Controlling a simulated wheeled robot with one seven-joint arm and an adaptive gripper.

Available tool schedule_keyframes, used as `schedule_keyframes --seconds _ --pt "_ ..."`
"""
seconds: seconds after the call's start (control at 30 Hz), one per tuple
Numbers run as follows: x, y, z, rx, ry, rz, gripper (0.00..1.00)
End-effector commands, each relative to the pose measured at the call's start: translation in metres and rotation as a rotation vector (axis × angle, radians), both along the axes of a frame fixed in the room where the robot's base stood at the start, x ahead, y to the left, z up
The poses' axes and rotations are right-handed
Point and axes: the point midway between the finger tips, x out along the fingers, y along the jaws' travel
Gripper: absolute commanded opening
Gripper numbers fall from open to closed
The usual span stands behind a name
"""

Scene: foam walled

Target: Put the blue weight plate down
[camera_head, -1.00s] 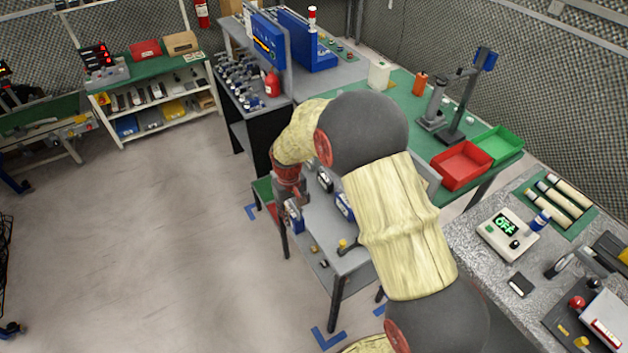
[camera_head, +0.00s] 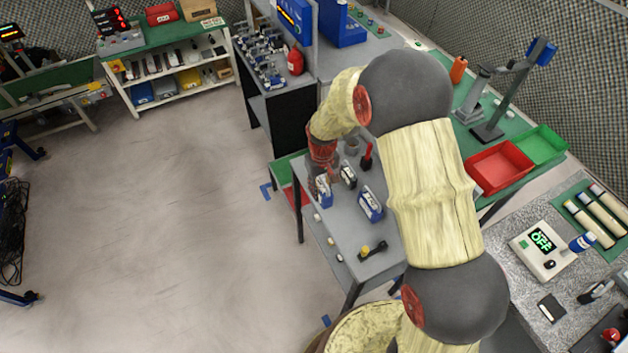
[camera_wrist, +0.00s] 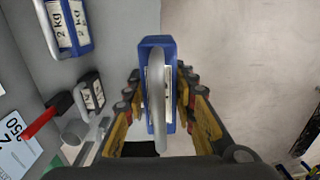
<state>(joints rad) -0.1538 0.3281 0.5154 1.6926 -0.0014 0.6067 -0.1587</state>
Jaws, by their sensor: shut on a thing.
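The blue weight plate (camera_wrist: 158,45) stands on edge between the fingers of my gripper (camera_wrist: 156,105) in the wrist view, with its grey handle toward the camera. My gripper (camera_head: 320,176) is shut on it. In the head view the held plate (camera_head: 323,192) is at the left edge of the grey table (camera_head: 335,235). I cannot tell whether its underside touches the tabletop. A second blue plate marked 2 kg (camera_head: 370,204) stands to its right, also in the wrist view (camera_wrist: 68,25). A small black weight (camera_head: 348,176) stands between them.
A red-handled tool (camera_head: 366,157) lies behind the black weight. A black and yellow tool (camera_head: 373,250) lies near the table's front. Bare floor (camera_head: 150,220) is left of the table. Red (camera_head: 497,167) and green (camera_head: 540,145) bins stand on the right bench.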

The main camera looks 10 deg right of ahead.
Motion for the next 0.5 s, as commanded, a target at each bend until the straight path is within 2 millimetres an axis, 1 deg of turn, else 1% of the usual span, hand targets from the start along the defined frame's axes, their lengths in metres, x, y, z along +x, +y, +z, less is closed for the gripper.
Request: schedule_keyframes --seconds 0.03,0.23,0.4,0.5 --pt "-0.002 -0.007 0.0 0.001 -0.007 -0.002 0.0" --pt "-0.023 -0.034 -0.015 0.001 -0.006 -0.003 0.0" --pt "-0.035 -0.048 -0.041 0.0 -0.003 -0.001 0.0" --pt "-0.039 -0.055 -0.051 0.001 -0.006 -0.001 0.0"
